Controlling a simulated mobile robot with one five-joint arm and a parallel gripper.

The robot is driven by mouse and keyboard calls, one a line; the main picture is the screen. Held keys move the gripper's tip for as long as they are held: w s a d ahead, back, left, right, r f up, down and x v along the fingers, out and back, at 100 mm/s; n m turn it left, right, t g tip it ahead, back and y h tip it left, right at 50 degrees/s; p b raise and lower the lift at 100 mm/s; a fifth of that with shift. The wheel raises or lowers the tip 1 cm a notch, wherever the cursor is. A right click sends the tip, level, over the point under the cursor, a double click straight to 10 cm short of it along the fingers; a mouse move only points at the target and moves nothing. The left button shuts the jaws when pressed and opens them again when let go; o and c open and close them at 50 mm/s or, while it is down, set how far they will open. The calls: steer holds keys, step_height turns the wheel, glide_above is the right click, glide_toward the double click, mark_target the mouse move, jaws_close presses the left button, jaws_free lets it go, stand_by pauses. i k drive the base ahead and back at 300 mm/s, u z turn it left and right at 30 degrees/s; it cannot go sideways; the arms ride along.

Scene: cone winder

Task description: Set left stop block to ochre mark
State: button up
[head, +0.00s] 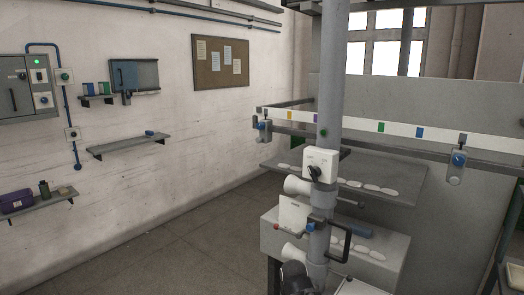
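The left stop block (263,132), grey with a blue knob, sits on the rail (390,147) near its left end. A white strip (350,125) with coloured marks runs along above the rail. The ochre mark (289,116) is on this strip, a little to the right of the left stop block and apart from it. A second, similar stop block (457,166) with a blue knob sits on the right part of the rail.
Wall shelves (128,145) and a control cabinet (25,90) are at left. The floor (190,240) between is clear.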

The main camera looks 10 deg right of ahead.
mark_target(265, 136)
steer(key=u, duration=0.4)
steer(key=i, duration=1.2)
steer(key=u, duration=0.7)
